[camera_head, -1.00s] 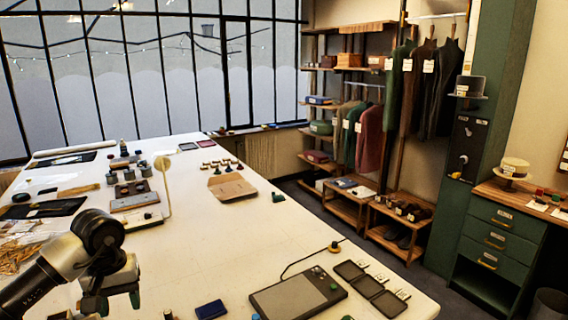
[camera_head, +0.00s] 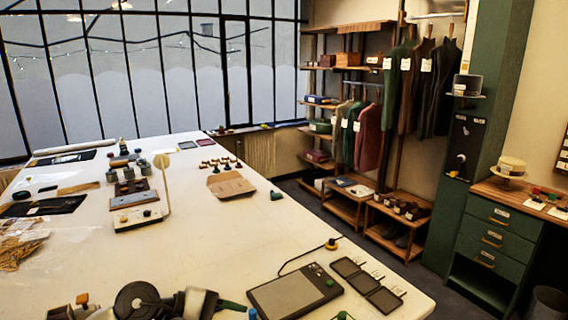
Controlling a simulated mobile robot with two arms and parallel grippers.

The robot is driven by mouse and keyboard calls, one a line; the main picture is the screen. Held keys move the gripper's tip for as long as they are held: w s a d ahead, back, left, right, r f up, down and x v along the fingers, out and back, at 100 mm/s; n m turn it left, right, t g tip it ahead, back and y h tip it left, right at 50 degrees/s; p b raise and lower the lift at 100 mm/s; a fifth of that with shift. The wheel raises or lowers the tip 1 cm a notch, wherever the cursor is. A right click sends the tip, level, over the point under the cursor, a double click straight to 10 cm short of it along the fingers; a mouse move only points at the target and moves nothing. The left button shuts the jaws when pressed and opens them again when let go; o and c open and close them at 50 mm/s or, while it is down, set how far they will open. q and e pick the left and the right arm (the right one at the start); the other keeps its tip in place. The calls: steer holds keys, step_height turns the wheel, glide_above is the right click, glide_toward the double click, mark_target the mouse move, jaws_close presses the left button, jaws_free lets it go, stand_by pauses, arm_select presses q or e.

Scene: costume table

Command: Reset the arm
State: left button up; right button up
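My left arm comes in low at the bottom left of the head view. Its dark round joint and grey links lie along the bottom edge. A dark green tip, seemingly of my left gripper (camera_head: 234,305), points right, just left of the grey tablet (camera_head: 292,293). The rest of the gripper is hidden or cut off, so whether it is open or shut cannot be seen. My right gripper is not in view.
The white table (camera_head: 225,235) has clear space in its middle. A green drawer cabinet (camera_head: 492,240) and clothes rack stand at right.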

arm_select(q)
step_height(320, 180, up, 6)
steer(key=s+d+n+t+h, duration=0.1)
steer(key=d+n+t+h, duration=0.2)
steer(key=n+t+h, duration=0.85)
steer(key=s+a+f+m+t+y, duration=0.15)
steer(key=a+f+m+y, duration=0.4)
steer(key=m+y, duration=0.95)
steer(key=s+a+f+m+t+y, duration=0.15)
steer(key=a+f+m+y, duration=0.5)
steer(key=m, duration=1.45)
steer(key=s+a+f+n+g+y, duration=0.1)
steer(key=s+f+n+g, duration=0.5)
steer(key=s, duration=0.4)
steer(key=s+a+f+n+g+y, duration=0.1)
steer(key=s+f+n+g+y, duration=0.1)
steer(key=s+f+n+g, duration=0.6)
steer(key=s+f+m+b, duration=0.25)
steer(key=f+b, duration=0.35)
steer(key=f, duration=2.4)
steer(key=s+a+f+g+b, duration=0.1)
steer(key=s+a+f+b, duration=0.2)
steer(key=s+f, duration=1.3)
step_height(320, 180, down, 4)
steer(key=shift+s+r+b, duration=0.2)
steer(key=shift+s+b, duration=0.05)
steer(key=shift+b, duration=0.25)
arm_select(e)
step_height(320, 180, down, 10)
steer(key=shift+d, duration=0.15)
